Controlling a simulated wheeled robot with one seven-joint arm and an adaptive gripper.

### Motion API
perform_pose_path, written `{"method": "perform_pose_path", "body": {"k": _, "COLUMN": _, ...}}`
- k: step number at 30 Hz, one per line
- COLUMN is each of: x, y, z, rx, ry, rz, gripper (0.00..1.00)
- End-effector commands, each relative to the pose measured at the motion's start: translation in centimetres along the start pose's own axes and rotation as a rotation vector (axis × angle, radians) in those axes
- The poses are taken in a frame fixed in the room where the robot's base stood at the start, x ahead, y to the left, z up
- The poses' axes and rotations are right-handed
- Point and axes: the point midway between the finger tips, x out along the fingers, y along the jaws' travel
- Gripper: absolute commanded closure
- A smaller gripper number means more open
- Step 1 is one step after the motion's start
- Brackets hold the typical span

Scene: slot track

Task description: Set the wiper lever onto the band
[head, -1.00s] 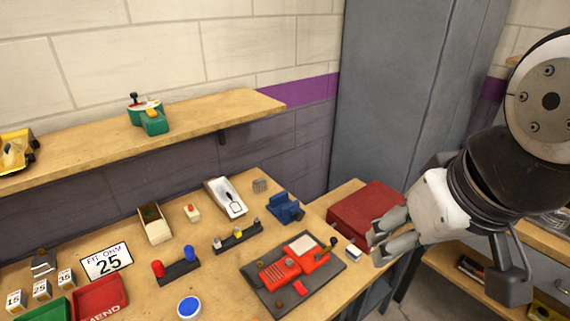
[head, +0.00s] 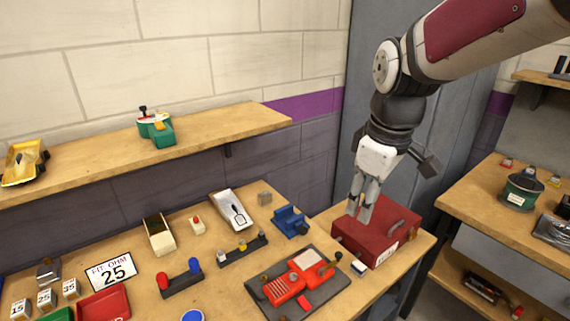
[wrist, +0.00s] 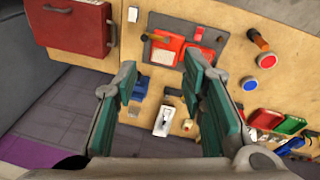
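A red controller (head: 284,288) lies open on a dark grey plate (head: 257,299) on the bench. The wiper lever (head: 328,267), dark with a round black knob, stands at its right end, near a pale square panel. The band is too small to make out.
The red case (head: 372,236) stands right of the plate. A small white block (head: 358,268) is beside the plate. A blue vise (head: 291,221), a white tray (head: 230,208) and a post strip (head: 243,249) lie behind it. A shelf (head: 220,128) runs above.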

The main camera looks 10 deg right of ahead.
Motion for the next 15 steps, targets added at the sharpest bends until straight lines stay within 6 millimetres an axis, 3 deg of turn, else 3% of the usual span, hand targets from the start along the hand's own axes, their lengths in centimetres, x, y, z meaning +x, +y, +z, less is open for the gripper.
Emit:
{"method": "perform_pose_path", "body": {"k": 9, "x": 8.9, "y": 4.7, "z": -4.4, "rx": -0.382, "ry": -0.08, "rz": -0.111, "gripper": 0.62}}
{"method": "perform_pose_path", "body": {"k": 15, "x": 12.5, "y": 5.9, "z": -5.5, "rx": -0.521, "ry": -0.094, "rz": -0.154, "gripper": 0.62}}
